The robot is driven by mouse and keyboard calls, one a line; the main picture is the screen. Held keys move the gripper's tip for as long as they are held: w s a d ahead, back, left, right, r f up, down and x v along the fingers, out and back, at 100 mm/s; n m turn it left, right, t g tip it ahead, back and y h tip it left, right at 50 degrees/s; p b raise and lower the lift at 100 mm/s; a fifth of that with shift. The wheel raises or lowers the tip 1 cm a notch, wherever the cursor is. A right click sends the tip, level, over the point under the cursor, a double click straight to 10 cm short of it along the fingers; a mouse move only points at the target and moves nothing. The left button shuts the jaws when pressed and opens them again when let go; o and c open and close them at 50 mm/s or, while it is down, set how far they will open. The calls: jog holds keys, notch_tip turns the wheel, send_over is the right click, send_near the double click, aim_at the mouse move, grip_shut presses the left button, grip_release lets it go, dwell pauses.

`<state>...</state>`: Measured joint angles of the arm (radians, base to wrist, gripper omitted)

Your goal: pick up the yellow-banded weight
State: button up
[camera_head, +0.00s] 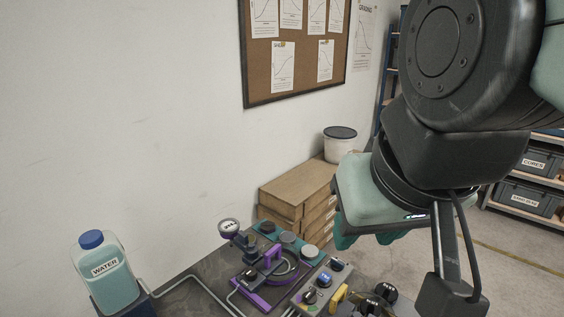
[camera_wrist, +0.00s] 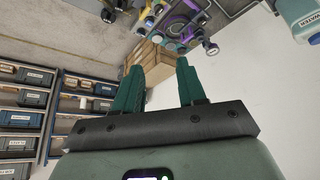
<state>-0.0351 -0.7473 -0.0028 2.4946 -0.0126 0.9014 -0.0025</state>
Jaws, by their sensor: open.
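My gripper (camera_head: 365,238) is open and empty, held in the air to the right of and above the bench, in front of the wooden boxes. Its two teal fingers stand apart in the wrist view (camera_wrist: 160,78). Several small dark-topped pieces stand on the bench in the head view, among them one with a blue band (camera_head: 324,280) and one with a purple band (camera_head: 310,296). A yellow part (camera_head: 338,297) shows beside them. I cannot tell which piece is the yellow-banded weight; my arm hides part of the bench.
A purple-framed lever device (camera_head: 252,296) stands on the bench, with a teal rack of round pieces (camera_head: 288,238) behind it. A water bottle (camera_head: 105,270) stands at the left. Wooden boxes (camera_head: 297,190) and a white tub (camera_head: 339,146) are behind. Shelves (camera_wrist: 25,110) stand farther off.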

jog(key=shift+o, duration=0.4)
jog(key=o, duration=0.6)
